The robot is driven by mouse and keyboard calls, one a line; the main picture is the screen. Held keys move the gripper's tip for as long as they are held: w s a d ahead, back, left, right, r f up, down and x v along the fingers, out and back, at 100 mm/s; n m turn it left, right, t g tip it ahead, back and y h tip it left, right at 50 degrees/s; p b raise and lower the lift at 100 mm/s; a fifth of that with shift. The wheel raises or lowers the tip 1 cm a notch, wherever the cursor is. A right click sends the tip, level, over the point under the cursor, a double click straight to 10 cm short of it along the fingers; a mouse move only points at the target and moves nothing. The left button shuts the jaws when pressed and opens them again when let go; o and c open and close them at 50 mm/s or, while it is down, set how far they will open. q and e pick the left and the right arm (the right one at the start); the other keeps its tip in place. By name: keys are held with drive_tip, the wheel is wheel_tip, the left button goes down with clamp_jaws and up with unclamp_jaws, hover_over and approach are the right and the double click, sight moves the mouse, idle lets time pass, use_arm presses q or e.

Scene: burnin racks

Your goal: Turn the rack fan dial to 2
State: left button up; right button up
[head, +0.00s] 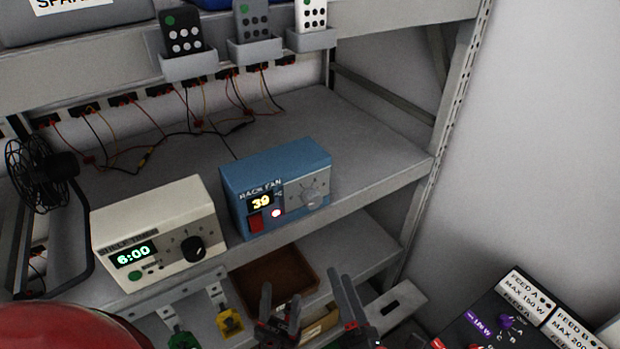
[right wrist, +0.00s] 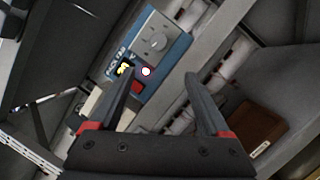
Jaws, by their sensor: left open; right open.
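The blue rack fan box (head: 280,160) stands on the middle shelf, its display reading 39. Its grey dial (head: 313,193) is on the right of the front panel; the setting it points to is too small to tell. The box (right wrist: 178,45) and dial (right wrist: 157,43) also show in the right wrist view, beyond the fingertips. Neither touches the dial.
A cream timer box (head: 160,210) reading 6:00, with a black knob, stands left of the rack fan. A black fan (head: 40,172) is at far left. A brown tray (head: 275,280) sits on the lower shelf. A dark feed panel (head: 480,325) is at lower right.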

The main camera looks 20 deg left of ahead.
drive_tip(key=p, duration=0.4)
approach(315, 204)
drive_tip(key=x, duration=0.8)
drive_tip(key=shift+r, duration=0.15)
drive_tip(key=shift+w+a, duration=0.45)
drive_tip(key=shift+w, duration=0.05)
clamp_jaws()
